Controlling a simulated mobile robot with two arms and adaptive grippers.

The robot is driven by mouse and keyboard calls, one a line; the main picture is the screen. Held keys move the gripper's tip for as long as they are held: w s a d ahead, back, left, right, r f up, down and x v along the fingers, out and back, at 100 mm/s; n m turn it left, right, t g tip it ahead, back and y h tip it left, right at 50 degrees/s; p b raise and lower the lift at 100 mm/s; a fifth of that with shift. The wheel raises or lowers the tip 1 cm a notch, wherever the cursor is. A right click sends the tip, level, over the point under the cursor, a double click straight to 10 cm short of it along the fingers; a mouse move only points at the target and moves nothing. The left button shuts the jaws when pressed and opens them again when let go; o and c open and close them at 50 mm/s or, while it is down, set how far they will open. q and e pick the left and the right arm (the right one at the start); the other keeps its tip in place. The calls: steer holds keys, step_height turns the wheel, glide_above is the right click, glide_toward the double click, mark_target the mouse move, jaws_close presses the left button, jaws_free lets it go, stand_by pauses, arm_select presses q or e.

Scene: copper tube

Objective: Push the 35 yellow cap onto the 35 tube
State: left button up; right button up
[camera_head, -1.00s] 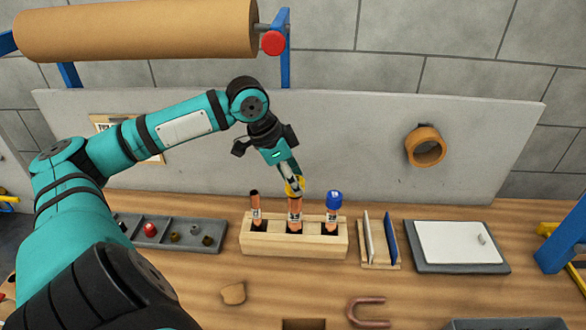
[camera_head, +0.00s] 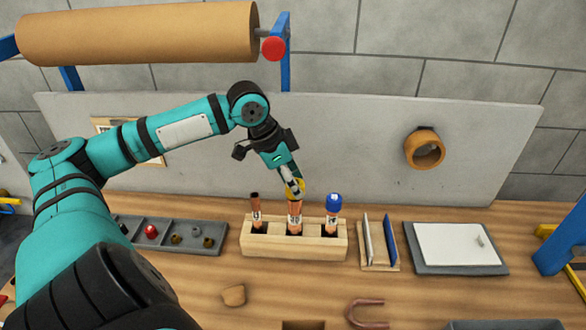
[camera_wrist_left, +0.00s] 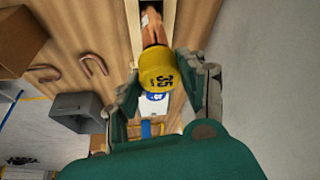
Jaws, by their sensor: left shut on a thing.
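The yellow cap (camera_head: 298,187), marked 35, is held between the fingers of my left gripper (camera_head: 292,186). It fills the gap between them in the left wrist view (camera_wrist_left: 158,70). The copper tube (camera_head: 294,216) stands upright in the middle hole of the wooden rack (camera_head: 293,248). The cap is at the tube's top end, in line with it; how far it sits over the rim cannot be told. The tube also shows beyond the cap in the left wrist view (camera_wrist_left: 153,28). My right gripper is not in view.
An uncapped thinner tube (camera_head: 256,213) stands left of the middle tube, and a blue-capped tube (camera_head: 333,215) close on the right. A grey tray (camera_head: 172,237) lies left of the rack. A wooden holder with upright plates (camera_head: 380,252) and a grey-and-white board (camera_head: 457,247) lie right.

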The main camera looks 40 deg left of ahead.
arm_select(q)
steer(key=shift+p, duration=0.45)
stand_by(0.3)
steer(key=shift+f+b, duration=0.45)
steer(key=shift+f, duration=1.45)
steer(key=o, duration=0.8)
steer(key=shift+o, duration=0.2)
steer(key=shift+s+a+r, duration=0.2)
steer(key=shift+r, duration=0.2)
steer(key=shift+s+a+r, duration=0.15)
steer(key=shift+a+r, duration=0.05)
steer(key=shift+r, duration=0.15)
steer(key=shift+v, duration=0.75)
steer(key=v, duration=0.8)
steer(key=shift+d+r, duration=0.15)
steer(key=shift+r, duration=0.3)
